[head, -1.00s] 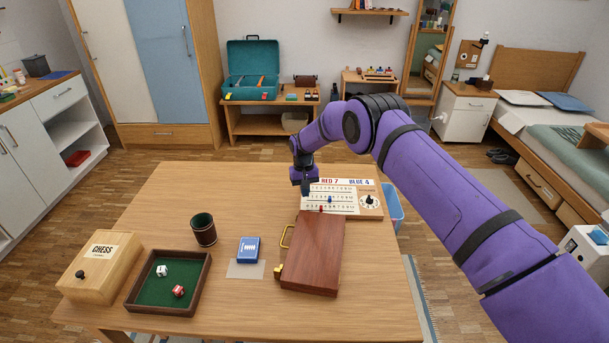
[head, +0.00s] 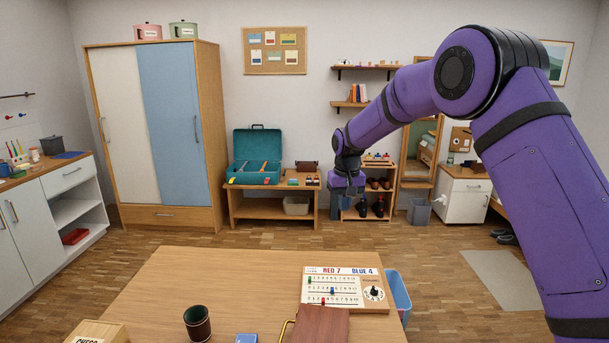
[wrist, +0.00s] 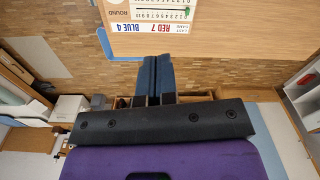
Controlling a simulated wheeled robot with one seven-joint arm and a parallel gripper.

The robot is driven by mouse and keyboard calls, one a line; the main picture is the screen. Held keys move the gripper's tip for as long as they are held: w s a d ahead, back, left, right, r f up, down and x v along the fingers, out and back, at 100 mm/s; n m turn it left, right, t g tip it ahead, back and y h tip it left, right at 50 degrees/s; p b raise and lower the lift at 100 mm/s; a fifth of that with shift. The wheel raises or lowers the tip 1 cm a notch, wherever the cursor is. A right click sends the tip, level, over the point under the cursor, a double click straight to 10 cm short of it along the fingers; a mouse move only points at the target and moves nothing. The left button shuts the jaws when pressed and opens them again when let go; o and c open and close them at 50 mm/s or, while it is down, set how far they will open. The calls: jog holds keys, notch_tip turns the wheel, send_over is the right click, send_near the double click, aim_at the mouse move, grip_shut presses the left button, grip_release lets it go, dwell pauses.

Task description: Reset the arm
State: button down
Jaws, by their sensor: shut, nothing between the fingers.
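My purple arm reaches in from the right in the head view. My gripper (head: 343,209) hangs at its end, above and beyond the far edge of the table (head: 200,278). In the wrist view my gripper (wrist: 155,75) shows its two dark blue fingers pressed together, with nothing between them. The scoreboard (head: 345,290), reading RED 7 and BLUE 4, lies on the table, nearer than my gripper and apart from it. It also shows at the top of the wrist view (wrist: 165,29).
A blue bin (head: 398,296) stands at the table's right. A low bench (head: 272,205) with a teal case (head: 256,158) stands behind. Floor between is clear.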

jog(key=s+d+r+t, duration=0.1)
jog(key=s+d+r, duration=0.3)
jog(key=s+r, duration=0.3)
jog(key=s+d+r+m+t, duration=0.1)
jog(key=s+d+r, duration=0.45)
jog(key=s, duration=0.25)
jog(key=s+d+r+t, duration=0.1)
jog(key=s+d+r, duration=0.2)
jog(key=s+r, duration=0.45)
jog(key=s+d+f+t, duration=0.1)
jog(key=s+d, duration=0.2)
jog(key=s, duration=0.9)
jog(key=s+d+f+m, duration=0.1)
jog(key=s+d, duration=0.2)
jog(key=s, duration=1)
jog(key=shift+d+t, duration=0.3)
jog(key=shift+t, duration=0.1)
jog(key=shift+f, duration=0.1)
